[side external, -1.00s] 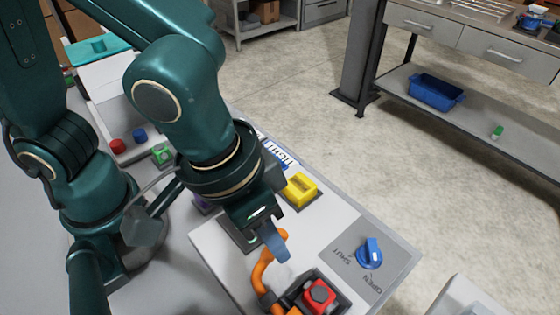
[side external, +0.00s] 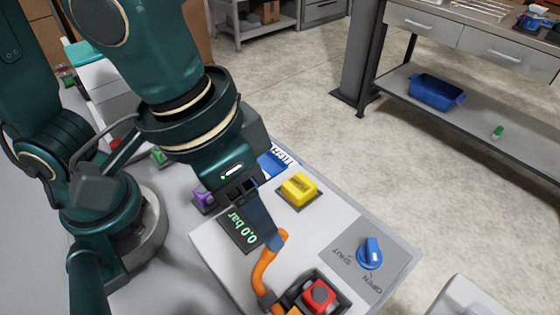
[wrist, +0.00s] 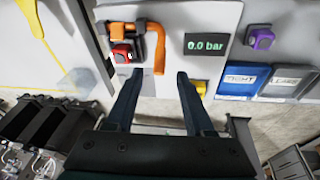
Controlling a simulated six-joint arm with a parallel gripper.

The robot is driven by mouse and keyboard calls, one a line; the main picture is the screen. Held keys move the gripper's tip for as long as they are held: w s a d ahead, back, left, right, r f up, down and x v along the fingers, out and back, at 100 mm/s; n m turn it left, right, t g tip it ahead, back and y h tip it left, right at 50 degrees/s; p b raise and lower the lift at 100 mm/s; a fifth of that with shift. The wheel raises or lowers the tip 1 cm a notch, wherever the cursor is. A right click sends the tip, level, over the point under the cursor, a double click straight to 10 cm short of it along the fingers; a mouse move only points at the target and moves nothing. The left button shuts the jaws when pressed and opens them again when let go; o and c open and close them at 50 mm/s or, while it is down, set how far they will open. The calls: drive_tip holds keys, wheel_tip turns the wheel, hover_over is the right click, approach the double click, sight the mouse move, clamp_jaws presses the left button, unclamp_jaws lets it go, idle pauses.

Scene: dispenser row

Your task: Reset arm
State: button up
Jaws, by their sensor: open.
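My gripper (side external: 262,222) hangs over the panel, near the orange hose in the side view. In the wrist view my gripper (wrist: 155,76) has its two fingers spread apart with nothing between them. The orange hose (side external: 262,268) curves up from beside a red block (side external: 319,294) seated in a dark holder. The hose also shows in the wrist view (wrist: 159,50), beyond the fingertips. A display (side external: 240,232) reads 0.0 bar. A blue knob (side external: 370,253) sits between the SHUT and OPEN marks.
A yellow block (side external: 299,188) and a purple block (side external: 204,199) sit on the bench near my gripper. Blue and grey labelled bins (wrist: 243,80) show in the wrist view. A shelf (side external: 475,114) with a blue tub (side external: 437,91) stands at the right, across open floor.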

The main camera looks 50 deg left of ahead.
drive_tip(key=w+a+r+n+t+y, duration=0.1)
drive_tip(key=w+a+r+t, duration=0.1)
drive_tip(key=a, duration=1.4)
drive_tip(key=shift+a+n+t+y, duration=0.2)
drive_tip(key=shift+n+t+y, duration=0.15)
drive_tip(key=shift+t, duration=0.25)
